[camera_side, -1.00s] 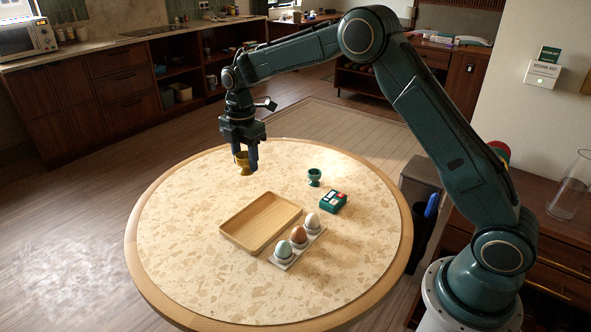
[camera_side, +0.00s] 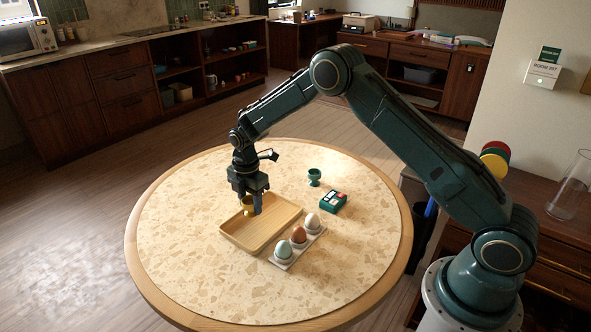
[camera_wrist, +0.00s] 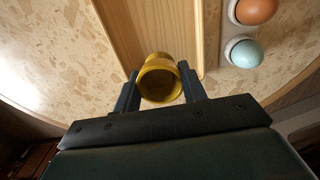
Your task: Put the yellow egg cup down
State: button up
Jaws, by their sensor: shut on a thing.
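The yellow egg cup (camera_side: 248,210) is between the fingers of my gripper (camera_side: 249,208), at the back left part of the wooden tray (camera_side: 262,236). In the wrist view the yellow egg cup (camera_wrist: 160,80) shows its open rim towards the camera, with a finger of my gripper (camera_wrist: 160,90) against each side. The gripper is shut on it. In the wrist view the wooden tray (camera_wrist: 178,25) lies beyond and below the cup. I cannot tell whether the cup's foot touches the tray floor.
A white holder with several eggs (camera_side: 297,247) stands right of the tray. The round table (camera_side: 190,275) is clear at the left and front.

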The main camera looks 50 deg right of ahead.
jog(key=shift+f, duration=0.7)
jog(key=shift+f, duration=0.15)
jog(key=shift+f, duration=2)
jog(key=shift+f, duration=0.1)
jog(key=o, duration=1)
notch_tip(320, 180, up, 11)
jog(key=shift+r, duration=0.65)
